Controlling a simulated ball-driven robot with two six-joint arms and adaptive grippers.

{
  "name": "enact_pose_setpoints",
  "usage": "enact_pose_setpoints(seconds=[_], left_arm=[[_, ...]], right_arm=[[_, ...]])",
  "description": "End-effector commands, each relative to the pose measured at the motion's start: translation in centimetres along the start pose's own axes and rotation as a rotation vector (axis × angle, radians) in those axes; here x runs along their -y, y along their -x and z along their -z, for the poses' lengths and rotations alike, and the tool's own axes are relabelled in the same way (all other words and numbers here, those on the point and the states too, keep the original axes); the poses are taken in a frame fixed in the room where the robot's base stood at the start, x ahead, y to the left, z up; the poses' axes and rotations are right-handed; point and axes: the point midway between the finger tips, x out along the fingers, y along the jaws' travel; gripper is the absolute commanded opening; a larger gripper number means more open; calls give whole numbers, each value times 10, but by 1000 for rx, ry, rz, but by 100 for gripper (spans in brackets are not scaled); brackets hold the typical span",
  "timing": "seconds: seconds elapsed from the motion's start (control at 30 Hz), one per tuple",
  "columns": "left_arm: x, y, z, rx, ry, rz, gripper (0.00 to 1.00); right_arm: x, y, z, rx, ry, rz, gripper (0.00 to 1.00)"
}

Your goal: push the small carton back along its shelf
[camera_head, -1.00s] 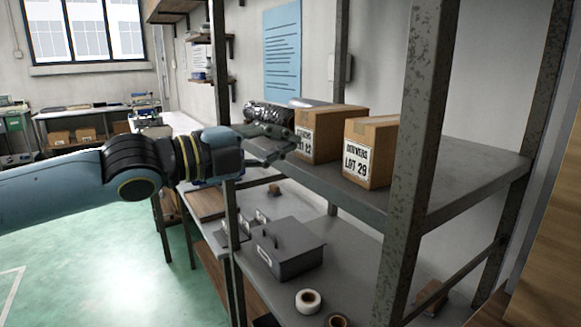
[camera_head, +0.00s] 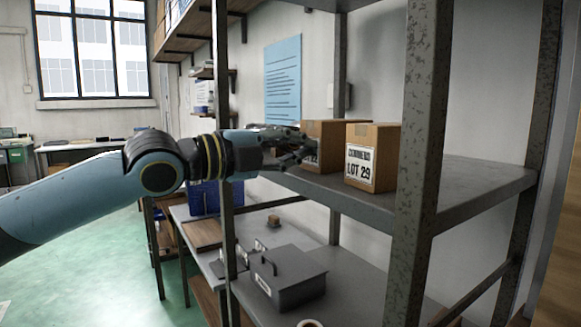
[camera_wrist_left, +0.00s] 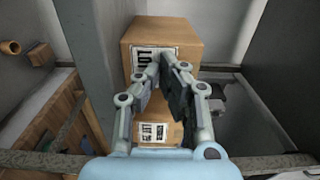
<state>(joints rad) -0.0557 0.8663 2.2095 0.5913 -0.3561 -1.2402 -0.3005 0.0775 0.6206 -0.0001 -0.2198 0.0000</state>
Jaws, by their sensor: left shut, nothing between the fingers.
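Two brown cartons stand upright on the grey upper shelf (camera_head: 440,185). The right carton (camera_head: 385,155), labelled LOT 29, is nearer the front. The left carton (camera_head: 322,130) stands beside and behind it, its label partly covered by my left gripper (camera_head: 305,152). I cannot tell for certain which is the small carton. My left gripper is shut and empty, its fingertips at the left carton's labelled side; contact is unclear. In the left wrist view, the fingertips (camera_wrist_left: 160,68) meet before an upper carton (camera_wrist_left: 180,35) with a LOT label; another carton (camera_wrist_left: 153,133) shows below between the fingers.
A front shelf post (camera_head: 420,130) rises right of the cartons, and another post (camera_head: 224,130) stands by my left wrist. A grey metal box (camera_head: 288,278) sits on the lower shelf. The upper shelf's right side is clear.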

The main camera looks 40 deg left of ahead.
Motion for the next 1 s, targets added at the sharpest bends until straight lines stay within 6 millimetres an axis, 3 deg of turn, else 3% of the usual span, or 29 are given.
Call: enact_pose_setpoints(seconds=[0.03, 0.4, 0.8, 1.0], left_arm=[[-8, -4, 0, 1, -1, 5, 0], [-8, -36, 0, 3, 3, 7, 0], [-1, -113, 4, -10, 3, 0, 0], [-2, -132, 5, -10, -3, -4, 0]], right_arm=[[1, -20, -3, 3, 0, 0, 40], [5, -88, -18, 18, 2, -1, 40], [4, -97, -21, 21, 3, -3, 40], [4, -98, -21, 21, 3, -3, 40]])
